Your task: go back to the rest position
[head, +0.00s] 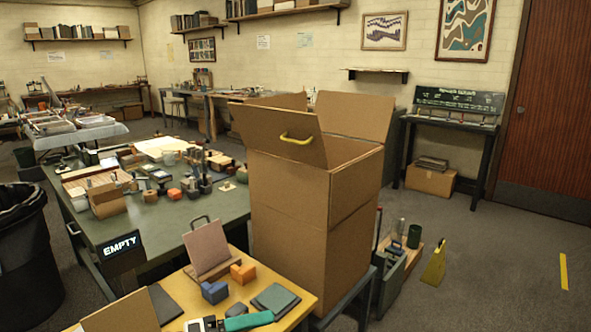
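Neither of my grippers shows in the head view, and no part of my arms can be made out. A tall open cardboard box (312,215) stands upright in the middle, its flaps raised. A yellow handle (298,138) sits on its front flap. The inside of the box is mostly hidden by that flap.
A yellow table (183,297) in front holds blue and orange blocks and an upright pink board. Behind it is a cluttered green table (160,230) with an "EMPTY" sign (121,244). A black bin (25,250) stands left.

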